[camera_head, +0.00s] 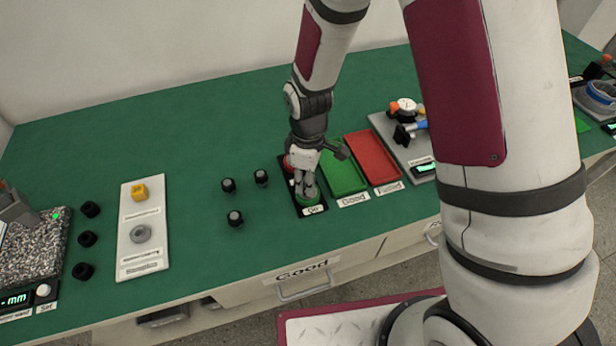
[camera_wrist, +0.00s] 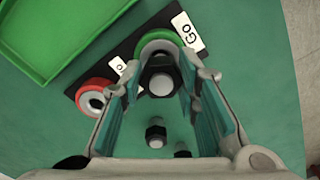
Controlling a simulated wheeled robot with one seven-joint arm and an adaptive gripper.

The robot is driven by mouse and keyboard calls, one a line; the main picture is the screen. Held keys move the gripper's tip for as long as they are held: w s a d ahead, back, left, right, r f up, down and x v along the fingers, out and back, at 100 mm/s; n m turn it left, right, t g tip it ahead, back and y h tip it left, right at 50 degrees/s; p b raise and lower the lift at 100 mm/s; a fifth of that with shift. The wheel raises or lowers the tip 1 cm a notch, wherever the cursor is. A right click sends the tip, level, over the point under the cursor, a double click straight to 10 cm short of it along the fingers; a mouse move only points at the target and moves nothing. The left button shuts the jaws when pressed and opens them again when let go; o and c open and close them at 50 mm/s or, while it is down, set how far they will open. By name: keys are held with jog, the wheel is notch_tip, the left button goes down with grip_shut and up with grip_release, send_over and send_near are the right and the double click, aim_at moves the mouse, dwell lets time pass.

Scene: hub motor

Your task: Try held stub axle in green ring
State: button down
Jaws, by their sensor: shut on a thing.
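The green ring (camera_wrist: 154,37) shows just beyond the axle, on a black plate by the "GO" label; in the head view the ring (camera_head: 313,200) is largely covered by my fingers (camera_head: 305,192). The axle overlaps the ring in the wrist view. I cannot tell whether its lower end is inside the ring or above it.
The red ring (camera_wrist: 92,95) sits on the same plate. A green tray (camera_head: 343,175) and a red tray (camera_head: 373,157) stand to the right. Loose stub axles (camera_head: 234,218) stand to the left, with clear green table around them.

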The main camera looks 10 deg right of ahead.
jog(key=shift+f+b, duration=0.5)
jog(key=shift+f, duration=0.5)
dwell(0.9)
jog(key=shift+r+p, duration=0.75)
jog(key=shift+r, duration=0.65)
dwell(0.8)
jog(key=shift+r+p, duration=0.9)
jog(key=shift+r, duration=1)
